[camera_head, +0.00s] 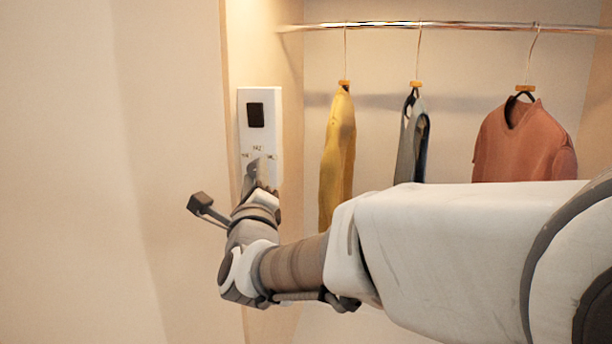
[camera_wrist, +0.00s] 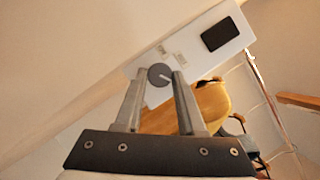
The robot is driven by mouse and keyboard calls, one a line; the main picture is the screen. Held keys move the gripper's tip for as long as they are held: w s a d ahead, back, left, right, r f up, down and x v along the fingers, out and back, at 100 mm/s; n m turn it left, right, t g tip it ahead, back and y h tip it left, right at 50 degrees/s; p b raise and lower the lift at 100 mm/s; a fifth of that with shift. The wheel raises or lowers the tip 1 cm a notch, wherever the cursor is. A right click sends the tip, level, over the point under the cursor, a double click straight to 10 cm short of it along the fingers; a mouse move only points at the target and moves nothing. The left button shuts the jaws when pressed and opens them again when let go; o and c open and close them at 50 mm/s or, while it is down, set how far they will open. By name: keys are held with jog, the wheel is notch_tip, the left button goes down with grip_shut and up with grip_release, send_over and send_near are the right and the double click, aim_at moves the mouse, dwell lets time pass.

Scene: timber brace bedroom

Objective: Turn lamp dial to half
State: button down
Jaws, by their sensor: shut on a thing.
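The lamp panel (camera_head: 240,125) is a tall white plate on the wall edge, with a black rectangle and a row of small labels. The wrist view shows it tilted (camera_wrist: 203,55). The round grey dial (camera_wrist: 158,74) sits near its lower end. A pale mark on the dial points to the picture's lower right, towards the right finger, away from the two labels seen beside it. My gripper (camera_wrist: 159,77) has its fingertips on either side of the dial, shut on it. In the head view my gripper (camera_head: 262,172) reaches the panel's lower part and hides the dial.
Right of the panel is an open closet with a metal rail (camera_head: 460,25). A yellow garment (camera_head: 337,150), a grey one (camera_head: 412,140) and an orange shirt (camera_head: 525,143) hang from it. The yellow garment hangs close to my wrist. The wall on the left is bare.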

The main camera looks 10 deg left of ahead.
jog(key=n+g+p, duration=0.1)
jog(key=n+p, duration=0.2)
jog(key=r+n+g+p, duration=0.1)
jog(key=n+g+p, duration=0.1)
jog(key=n+p, duration=0.2)
jog(key=n+g+p, duration=0.1)
jog(key=n+p, duration=0.3)
jog(key=shift+r+g+h, duration=0.15)
jog(key=shift+g+h, duration=0.15)
jog(key=shift+h, duration=0.1)
jog(key=shift+n, duration=0.3)
jog(key=c, duration=0.5)
grip_release()
jog(key=shift+s+d, duration=0.1)
jog(key=shift+s, duration=0.05)
